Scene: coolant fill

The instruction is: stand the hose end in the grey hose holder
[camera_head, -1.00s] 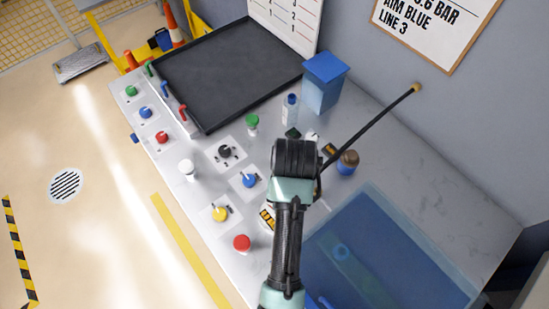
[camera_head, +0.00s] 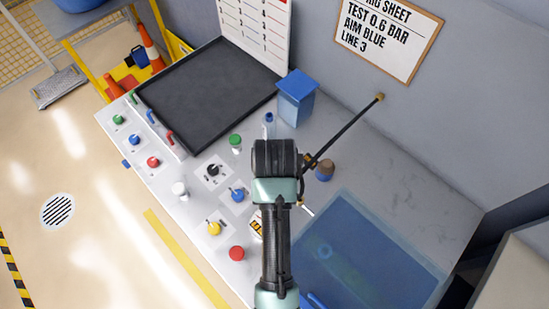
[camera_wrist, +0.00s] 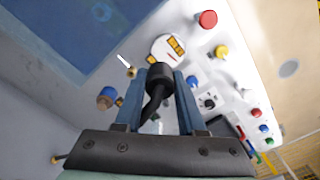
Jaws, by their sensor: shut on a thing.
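My gripper (camera_wrist: 160,103) is shut on a black hose end (camera_wrist: 158,76) in the wrist view. Its thick black tip stands out between the two blue-grey fingers, and the hose bends back below it. In the head view my gripper and the held end are hidden behind my wrist. A thin black hose length (camera_head: 345,129) runs from behind my wrist up to a brass-coloured end (camera_head: 380,97) near the wall. I cannot make out the grey hose holder for certain in either view.
A brown jar (camera_head: 324,170) stands right of my wrist. A blue translucent panel (camera_head: 365,250) covers the front right. A blue box (camera_head: 297,98) and a black tray (camera_head: 207,95) are at the back. Several coloured knobs, including a red one (camera_head: 237,253), stand left of my arm.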

